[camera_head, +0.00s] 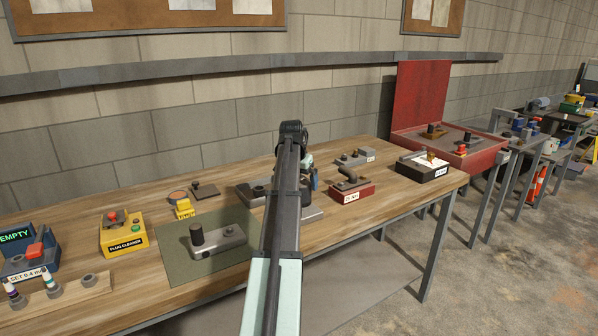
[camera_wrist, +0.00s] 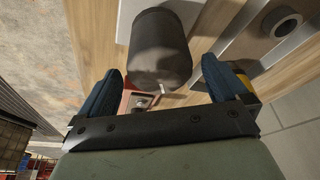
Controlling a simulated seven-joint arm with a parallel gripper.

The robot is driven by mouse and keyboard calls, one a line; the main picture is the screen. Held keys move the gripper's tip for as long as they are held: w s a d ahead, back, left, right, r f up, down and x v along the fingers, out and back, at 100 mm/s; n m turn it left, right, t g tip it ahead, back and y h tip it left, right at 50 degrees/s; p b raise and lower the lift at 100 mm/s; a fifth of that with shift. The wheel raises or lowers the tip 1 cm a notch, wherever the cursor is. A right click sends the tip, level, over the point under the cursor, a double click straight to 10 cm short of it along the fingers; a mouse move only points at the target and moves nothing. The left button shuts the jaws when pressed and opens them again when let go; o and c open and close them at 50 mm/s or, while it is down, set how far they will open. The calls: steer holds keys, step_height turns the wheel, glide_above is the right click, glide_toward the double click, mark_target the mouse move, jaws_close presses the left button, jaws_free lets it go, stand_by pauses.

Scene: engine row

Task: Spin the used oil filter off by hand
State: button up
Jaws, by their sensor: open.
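A dark, rounded cylinder that looks like the used oil filter (camera_wrist: 160,42) shows in the wrist view, beyond and between the fingertips of my gripper (camera_wrist: 161,66). My gripper is open, with one dark blue finger towards each side of the cylinder. I see no clear contact, and the exact gap cannot be told. In the head view, only a small part of my gripper (camera_head: 310,176) shows to the right of my arm.
The wooden bench (camera_head: 150,270) carries a green mat (camera_head: 180,262) with a grey block and black post (camera_head: 215,238). A red-based fixture (camera_head: 352,190) stands close right of my gripper. A yellow plug cleaner (camera_head: 124,236) is left; a red tray (camera_head: 480,160) is right.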

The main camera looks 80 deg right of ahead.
steer(key=shift+x, duration=1.75)
steer(key=shift+c, duration=0.5)
steer(key=c, duration=1.1)
steer(key=n+t, duration=0.1)
steer(key=n, duration=0.3)
steer(key=shift+w+n, duration=0.1)
steer(key=shift+n, duration=0.2)
steer(key=n+t, duration=0.1)
steer(key=n, duration=0.2)
steer(key=shift+a+n, duration=0.15)
steer(key=shift+n, duration=0.15)
steer(key=n, duration=0.2)
steer(key=n+t+y, duration=0.1)
steer(key=n, duration=0.1)
steer(key=shift+w+n+t, duration=0.15)
steer(key=shift+n+t, duration=0.15)
steer(key=n+y, duration=0.1)
steer(key=n, duration=0.3)
steer(key=shift+a+r+t, duration=0.1)
steer(key=shift+a+t, duration=0.05)
steer(key=shift+t, duration=0.15)
